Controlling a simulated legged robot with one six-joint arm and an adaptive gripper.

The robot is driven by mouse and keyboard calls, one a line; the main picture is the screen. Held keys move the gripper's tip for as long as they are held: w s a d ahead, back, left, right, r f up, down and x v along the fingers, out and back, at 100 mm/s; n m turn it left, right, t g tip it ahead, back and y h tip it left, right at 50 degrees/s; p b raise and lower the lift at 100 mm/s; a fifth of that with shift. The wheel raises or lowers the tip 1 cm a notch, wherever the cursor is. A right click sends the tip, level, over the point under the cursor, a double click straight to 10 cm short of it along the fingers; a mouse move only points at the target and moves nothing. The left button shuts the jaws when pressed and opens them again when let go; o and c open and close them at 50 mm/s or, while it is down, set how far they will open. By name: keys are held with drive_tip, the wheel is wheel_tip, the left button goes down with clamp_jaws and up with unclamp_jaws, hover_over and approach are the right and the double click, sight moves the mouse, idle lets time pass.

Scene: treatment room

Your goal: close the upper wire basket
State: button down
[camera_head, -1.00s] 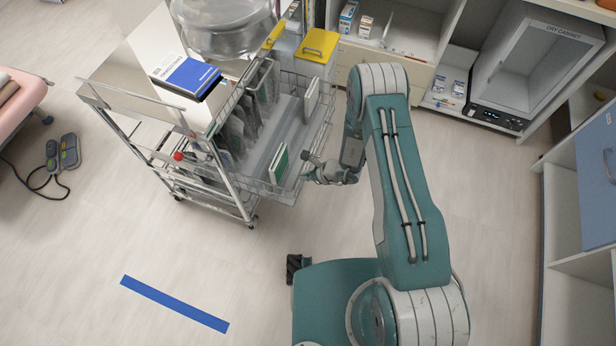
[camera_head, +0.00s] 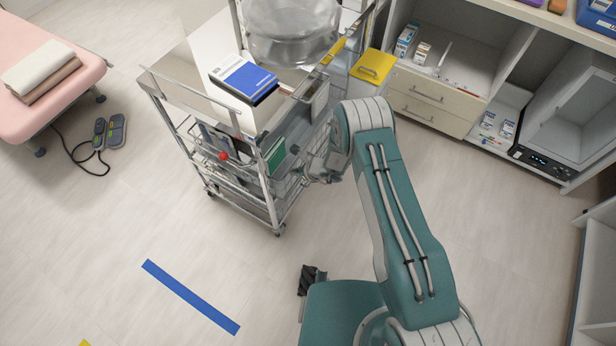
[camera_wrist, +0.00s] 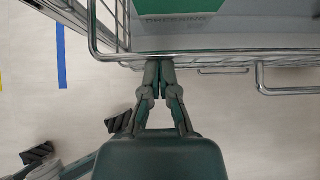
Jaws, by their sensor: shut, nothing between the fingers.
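The upper wire basket (camera_wrist: 220,56) is a chrome wire drawer in the metal trolley (camera_head: 262,190). In the head view it sits mostly under the trolley top, with only a short part showing at the right side. A green-and-white dressing box (camera_head: 276,155) stands in it; its green face also shows in the wrist view (camera_wrist: 185,10). My gripper (camera_wrist: 159,64) is shut and empty, with its fingertips at the basket's front wires. It appears to touch them. In the head view my gripper (camera_head: 318,174) is small and partly hidden by my arm.
A yellow-lidded bin (camera_head: 372,68) stands behind the basket. Drawers and shelves (camera_head: 436,100) line the right. A pink couch (camera_head: 60,65) is far left.

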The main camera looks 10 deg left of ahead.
drive_tip(key=a, duration=0.1)
drive_tip(key=w+a, duration=0.1)
drive_tip(key=a, duration=0.1)
drive_tip(key=shift+w+a+r, duration=0.1)
drive_tip(key=shift+w+a, duration=0.15)
drive_tip(key=shift+r, duration=0.1)
idle(0.3)
